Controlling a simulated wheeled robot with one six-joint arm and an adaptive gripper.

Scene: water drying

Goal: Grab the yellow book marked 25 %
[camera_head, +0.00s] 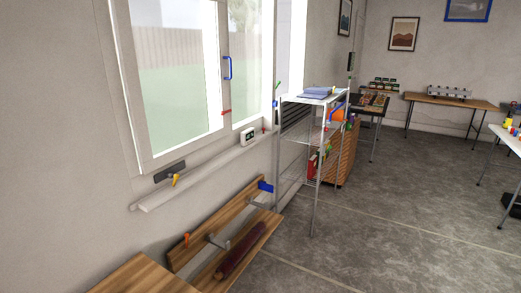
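I cannot make out a yellow book marked 25 % in the head view. Several small upright items with red and green sides, perhaps books (312,165), stand on a lower level of a white metal shelf rack (318,192). They are too small to read any marking. A small yellow item (175,180) lies at the left of the window sill, by a dark flat piece; its kind is unclear. My gripper is not in view.
A wooden wall shelf (255,222) with a dark red roll (240,257) is below the window. A wooden surface (140,276) is at the bottom left. A wooden table (450,99) stands at the back, a white table (507,139) at right. The grey floor (390,215) between is clear.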

